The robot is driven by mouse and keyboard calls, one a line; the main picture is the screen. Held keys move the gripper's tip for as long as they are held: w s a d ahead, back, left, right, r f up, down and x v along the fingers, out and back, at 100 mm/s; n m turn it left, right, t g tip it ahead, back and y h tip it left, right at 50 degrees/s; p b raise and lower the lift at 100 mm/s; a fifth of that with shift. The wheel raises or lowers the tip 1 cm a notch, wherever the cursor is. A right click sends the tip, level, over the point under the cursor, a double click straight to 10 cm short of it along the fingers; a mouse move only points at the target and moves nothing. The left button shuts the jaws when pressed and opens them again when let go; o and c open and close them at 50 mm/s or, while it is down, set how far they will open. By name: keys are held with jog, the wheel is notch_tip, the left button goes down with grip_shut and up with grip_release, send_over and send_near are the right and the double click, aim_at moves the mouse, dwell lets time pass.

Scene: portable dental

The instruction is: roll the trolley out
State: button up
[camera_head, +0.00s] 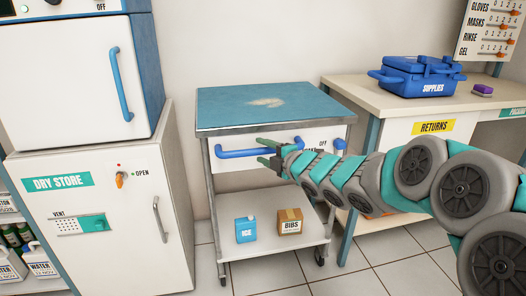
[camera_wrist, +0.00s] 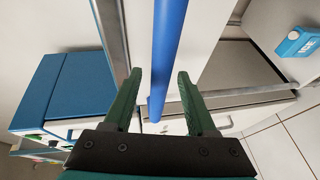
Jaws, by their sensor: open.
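The trolley (camera_head: 320,123) has a worn blue top, a metal frame and a pale front with a long blue handle (camera_head: 236,154). It stands against the wall between the dry store cabinet and the desk. My gripper (camera_head: 264,151) is at the handle, its green fingers open. In the wrist view the open fingers of my gripper (camera_wrist: 158,75) lie to either side of the blue handle (camera_wrist: 168,45), with visible gaps. How deep the bar sits between them is hard to tell. My arm hides the right part of the front.
A blue ICE jug (camera_head: 245,229) and a BIBS box (camera_head: 290,221) stand on the trolley's lower shelf. The dry store cabinet (camera_head: 110,235) is close on the left. The desk (camera_head: 360,93) with a blue SUPPLIES case (camera_head: 425,78) is close on the right. Tiled floor (camera_head: 385,270) is clear in front.

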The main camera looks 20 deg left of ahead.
jog(key=shift+w+a, duration=0.2)
jog(key=shift+a, duration=0.05)
jog(key=shift+c, duration=0.4)
grip_shut()
jog(key=shift+f, duration=0.1)
dwell(0.8)
